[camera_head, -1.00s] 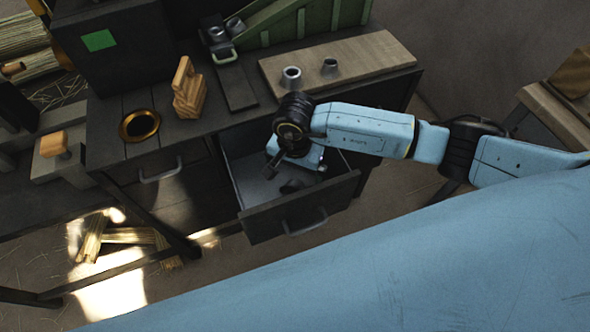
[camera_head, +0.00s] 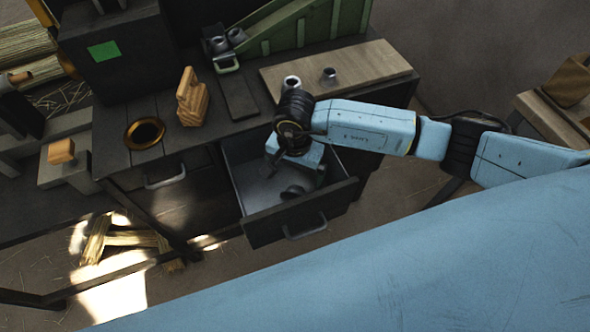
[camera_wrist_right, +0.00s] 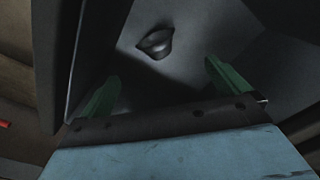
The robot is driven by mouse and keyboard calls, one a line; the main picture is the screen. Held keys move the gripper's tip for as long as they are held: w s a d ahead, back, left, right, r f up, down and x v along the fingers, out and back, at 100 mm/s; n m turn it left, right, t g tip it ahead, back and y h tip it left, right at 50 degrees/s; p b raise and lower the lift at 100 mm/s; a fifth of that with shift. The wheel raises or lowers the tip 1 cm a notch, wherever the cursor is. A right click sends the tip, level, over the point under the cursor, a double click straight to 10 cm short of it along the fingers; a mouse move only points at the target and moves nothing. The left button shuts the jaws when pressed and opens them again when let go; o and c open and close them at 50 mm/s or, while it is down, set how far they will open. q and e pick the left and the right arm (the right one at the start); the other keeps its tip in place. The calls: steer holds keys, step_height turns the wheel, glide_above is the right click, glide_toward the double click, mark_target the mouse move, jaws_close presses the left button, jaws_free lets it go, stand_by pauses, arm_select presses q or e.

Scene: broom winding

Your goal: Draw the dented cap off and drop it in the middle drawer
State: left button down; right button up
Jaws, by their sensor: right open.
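A drawer (camera_head: 300,219) of the dark bench is pulled open. My right gripper (camera_head: 297,170) points down into it, and its fingertips are hard to make out in the head view. In the right wrist view the two green fingers (camera_wrist_right: 167,88) stand wide apart with nothing between them. A small dark grey cap (camera_wrist_right: 156,43) lies on the drawer floor beyond the fingertips, apart from them. Its dents cannot be made out clearly. In the head view a dark shape in the drawer blends with shadow. My left gripper is not in view.
A wooden board (camera_head: 365,68) on the bench carries two small metal ferrules (camera_head: 292,83). A green rack (camera_head: 285,30) stands behind. A brass ring (camera_head: 145,133) and a wooden block (camera_head: 191,98) are at left. A closed drawer (camera_head: 165,181) is left of the open one.

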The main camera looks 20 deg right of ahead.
step_height(320, 180, up, 9)
steer(key=p, duration=0.5)
steer(key=shift+p, duration=0.35)
